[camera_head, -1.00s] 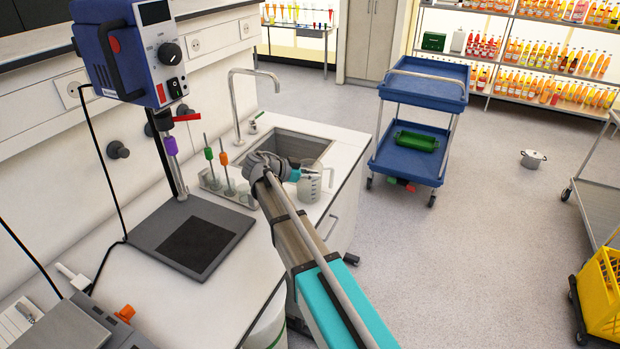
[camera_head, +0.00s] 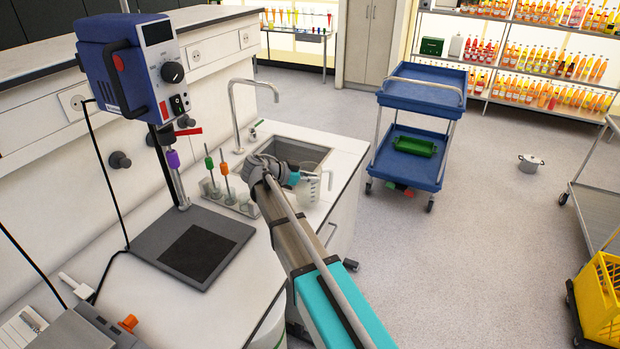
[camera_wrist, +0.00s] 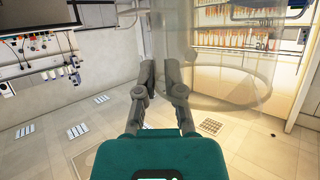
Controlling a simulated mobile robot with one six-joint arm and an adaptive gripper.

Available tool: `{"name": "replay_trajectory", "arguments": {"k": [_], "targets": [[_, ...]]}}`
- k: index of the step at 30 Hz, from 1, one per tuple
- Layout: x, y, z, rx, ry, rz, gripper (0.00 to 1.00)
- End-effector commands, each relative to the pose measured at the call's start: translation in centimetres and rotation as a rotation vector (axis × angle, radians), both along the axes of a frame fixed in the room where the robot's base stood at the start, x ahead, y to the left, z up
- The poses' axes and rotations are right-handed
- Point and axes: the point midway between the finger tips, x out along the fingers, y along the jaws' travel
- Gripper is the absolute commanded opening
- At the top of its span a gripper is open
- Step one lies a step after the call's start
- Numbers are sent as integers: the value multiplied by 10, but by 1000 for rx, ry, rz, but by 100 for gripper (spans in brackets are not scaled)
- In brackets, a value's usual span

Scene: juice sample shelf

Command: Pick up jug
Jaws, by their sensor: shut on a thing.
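A clear, see-through jug (camera_head: 309,192) is at the front right corner of the sink in the head view, upright. Its handle shows on its right side. My gripper (camera_head: 314,175) is shut on the jug near its upper part. In the wrist view my gripper's fingers (camera_wrist: 160,72) are on the see-through jug (camera_wrist: 208,58), which fills the upper middle and right. I cannot tell exactly which part is between the fingers, nor whether the jug's base touches the counter.
A sink (camera_head: 298,152) with a tall tap (camera_head: 236,112) lies behind the jug. A glass holder with orange- and green-topped sticks (camera_head: 226,187) stands close left of my wrist. A blue stirrer (camera_head: 128,70) stands further left. Open floor and a blue cart (camera_head: 408,165) lie to the right.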

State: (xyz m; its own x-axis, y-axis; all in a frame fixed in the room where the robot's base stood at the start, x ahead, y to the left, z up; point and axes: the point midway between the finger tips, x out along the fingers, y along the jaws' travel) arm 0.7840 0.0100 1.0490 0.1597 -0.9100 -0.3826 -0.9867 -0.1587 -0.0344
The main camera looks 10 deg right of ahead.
Motion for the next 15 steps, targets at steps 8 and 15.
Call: {"name": "replay_trajectory", "arguments": {"k": [8,15], "targets": [[-10,-9,20,-2,-1,0,0],[-18,-17,35,-2,-1,1,0]]}}
